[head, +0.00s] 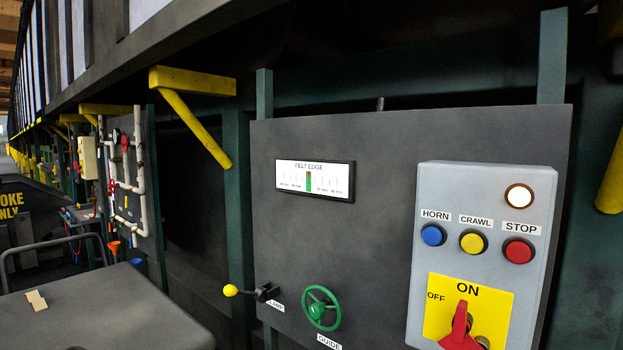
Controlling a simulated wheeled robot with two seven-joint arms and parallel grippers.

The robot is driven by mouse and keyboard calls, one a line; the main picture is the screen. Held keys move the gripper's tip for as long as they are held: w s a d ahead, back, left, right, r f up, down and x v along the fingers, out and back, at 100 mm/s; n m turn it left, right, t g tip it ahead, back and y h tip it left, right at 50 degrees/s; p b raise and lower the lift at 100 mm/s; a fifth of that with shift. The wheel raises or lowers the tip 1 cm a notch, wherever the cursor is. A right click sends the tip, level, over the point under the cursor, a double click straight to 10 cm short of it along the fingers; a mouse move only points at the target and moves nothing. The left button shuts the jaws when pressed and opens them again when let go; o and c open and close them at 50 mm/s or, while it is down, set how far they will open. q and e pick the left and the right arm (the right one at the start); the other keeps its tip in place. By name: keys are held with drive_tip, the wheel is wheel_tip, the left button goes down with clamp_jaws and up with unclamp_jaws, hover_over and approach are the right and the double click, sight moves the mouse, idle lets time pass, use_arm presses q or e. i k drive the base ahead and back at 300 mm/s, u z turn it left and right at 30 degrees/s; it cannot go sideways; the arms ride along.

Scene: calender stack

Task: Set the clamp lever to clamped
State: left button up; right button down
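The clamp lever (254,292) sits low on the left edge of the dark grey panel (385,150). Its black arm points left and ends in a yellow ball knob (230,290). A white label at its pivot reads as "CLAMP", partly covered by the lever's hub. I cannot tell from the label which lever position is clamped. Neither of my grippers is in the head view.
Right of the lever is a green guide handwheel (320,308). A grey control box (484,250) holds horn, crawl and stop buttons and a red rotary switch (461,328). A felt edge gauge (315,180) is above. A dark flat surface (110,315) lies lower left.

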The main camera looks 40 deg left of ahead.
sight(230, 291)
drive_tip(key=u, duration=1.7)
drive_tip(key=k, duration=1.3)
drive_tip(key=u, duration=0.8)
drive_tip(key=i, duration=1.3)
drive_tip(key=z, duration=0.25)
